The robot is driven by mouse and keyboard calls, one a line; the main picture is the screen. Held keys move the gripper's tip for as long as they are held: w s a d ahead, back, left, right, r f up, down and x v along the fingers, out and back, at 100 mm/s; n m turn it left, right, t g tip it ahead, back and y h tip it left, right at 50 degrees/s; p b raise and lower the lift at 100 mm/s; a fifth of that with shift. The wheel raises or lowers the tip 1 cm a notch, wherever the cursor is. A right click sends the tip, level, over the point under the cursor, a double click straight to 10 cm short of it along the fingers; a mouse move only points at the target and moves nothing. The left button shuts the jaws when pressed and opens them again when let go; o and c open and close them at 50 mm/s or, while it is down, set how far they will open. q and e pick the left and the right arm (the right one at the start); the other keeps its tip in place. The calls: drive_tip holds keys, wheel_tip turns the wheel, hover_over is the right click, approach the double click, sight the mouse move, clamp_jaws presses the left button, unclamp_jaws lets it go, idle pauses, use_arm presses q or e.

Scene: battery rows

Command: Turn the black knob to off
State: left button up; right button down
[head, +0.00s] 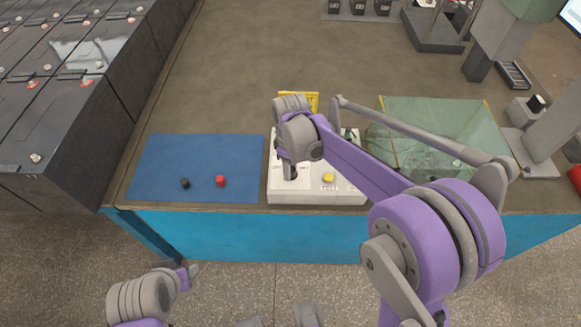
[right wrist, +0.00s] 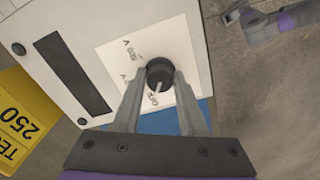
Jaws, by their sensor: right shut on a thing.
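The black knob (right wrist: 160,72) sits on the white panel of the tester box, with a light pointer line on it. In the right wrist view the line points roughly toward the OFF print; a 500 V print lies on the other side. My right gripper (right wrist: 158,88) has its fingers on both sides of the knob and is shut on it. In the head view my right gripper (head: 287,170) is over the left part of the white box (head: 320,196) and hides the knob. My left gripper (head: 190,270) is in front of the bench, away from the box; its jaw opening is unclear.
A blue mat (head: 165,155) left of the box holds a black cap (head: 185,183) and a red cap (head: 220,181). A yellow sign (head: 312,98) stands behind the box. A clear greenish case (head: 440,115) is to the right. The bench behind the mat is clear.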

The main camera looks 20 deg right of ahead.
drive_tip(key=shift+n, duration=0.6)
drive_tip(key=shift+c, duration=2.2)
unclamp_jaws()
wheel_tip(320, 180, up, 11)
drive_tip(key=p, duration=0.1)
